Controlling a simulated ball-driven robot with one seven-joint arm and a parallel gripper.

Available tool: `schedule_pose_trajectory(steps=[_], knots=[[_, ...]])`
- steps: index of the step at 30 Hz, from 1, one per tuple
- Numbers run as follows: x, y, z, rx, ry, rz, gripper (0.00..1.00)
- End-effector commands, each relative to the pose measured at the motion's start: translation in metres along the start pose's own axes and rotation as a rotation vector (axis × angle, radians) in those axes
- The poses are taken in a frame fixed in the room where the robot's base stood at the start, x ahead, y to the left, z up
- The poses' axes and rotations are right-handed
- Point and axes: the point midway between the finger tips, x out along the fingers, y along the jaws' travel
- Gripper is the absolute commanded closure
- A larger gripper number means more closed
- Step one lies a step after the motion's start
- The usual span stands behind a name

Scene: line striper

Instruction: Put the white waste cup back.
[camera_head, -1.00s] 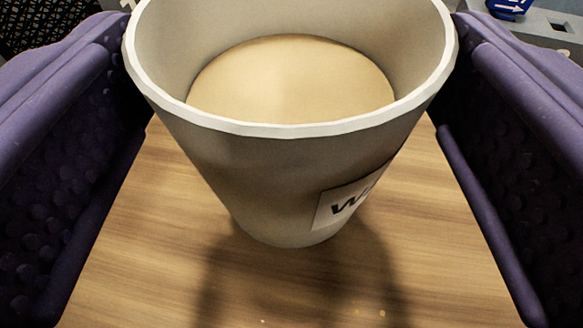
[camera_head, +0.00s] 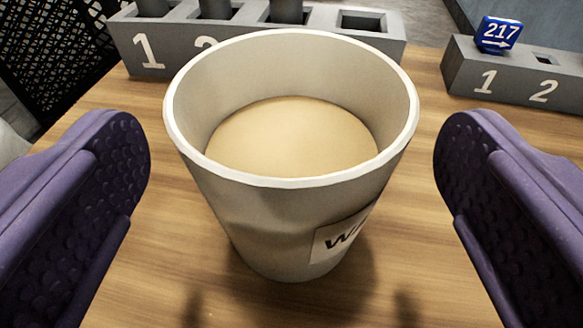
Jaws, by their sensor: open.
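The white waste cup (camera_head: 265,225) stands upright on the wooden table (camera_head: 150,260), in the middle of the view. It has a pale tan surface inside and a label on its front right side, only partly readable. My gripper (camera_head: 292,165) is open, with one purple padded finger on each side of the cup. There is a clear gap between each finger and the cup, and neither touches it.
Behind the cup is a grey block with numbered square holes (camera_head: 150,58), some holding dark posts. At the right back stands another numbered grey block (camera_head: 515,85) with a blue "217" tag (camera_head: 498,34) on it. A black mesh (camera_head: 60,45) is at the upper left. Bare table lies around the cup.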

Motion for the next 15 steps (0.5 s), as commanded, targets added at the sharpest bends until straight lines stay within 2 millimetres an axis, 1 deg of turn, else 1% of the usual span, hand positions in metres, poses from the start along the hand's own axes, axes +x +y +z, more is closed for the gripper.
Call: schedule_pose_trajectory(steps=[1,3,9,12,15], knots=[[-0.012,-0.001,-0.002,-0.001,-0.003,-0.002,0.0],[-0.03,-0.001,-0.002,-0.002,-0.003,-0.002,0.0],[-0.075,0.0,-0.002,-0.003,-0.001,-0.002,0.0],[-0.09,-0.001,-0.001,-0.001,-0.001,-0.002,0.0],[-0.098,0.0,-0.001,0.0,0.0,0.0,0.0]])
